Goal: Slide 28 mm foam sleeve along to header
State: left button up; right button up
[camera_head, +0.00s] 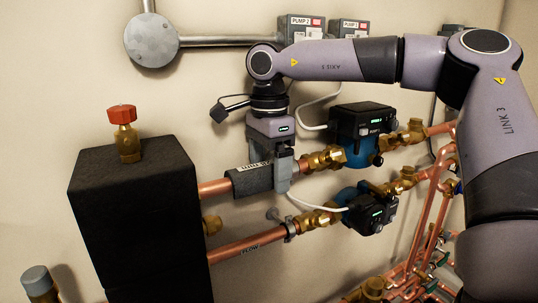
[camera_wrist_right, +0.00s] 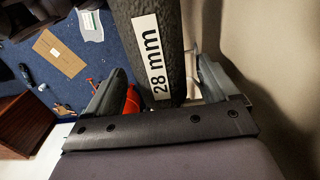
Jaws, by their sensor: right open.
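The foam sleeve (camera_head: 249,181) is a dark grey tube around the upper copper pipe (camera_head: 213,188). Its white label reads "28 mm" in the right wrist view (camera_wrist_right: 172,75). The header (camera_head: 135,225) is a large black block at the left; a short stretch of bare copper shows between it and the sleeve. My right gripper (camera_head: 281,173) is open, pointing down at the sleeve's right end. In the right wrist view the sleeve lies between its two fingers, with a gap visible on the left side; contact on the right is unclear. My left gripper is not in view.
A red-capped brass valve (camera_head: 124,140) stands on the header. Two pumps, upper (camera_head: 360,128) and lower (camera_head: 371,210), sit right of the sleeve. A white cable (camera_head: 310,203) hangs close to the gripper.

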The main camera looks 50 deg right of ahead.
aim_at(243, 169)
jog(key=c, duration=1.1)
jog(key=shift+c, duration=0.2)
jog(key=shift+a, duration=0.1)
jog(key=shift+w+a, duration=0.25)
jog(key=shift+a, duration=0.55)
jog(key=shift+w+a, duration=0.3)
jog(key=shift+a, duration=0.5)
jog(key=shift+w+a, duration=0.25)
jog(key=shift+a, duration=0.55)
jog(key=o, duration=1.1)
notch_tip(243, 169, up, 7)
jog(key=shift+r, duration=0.1)
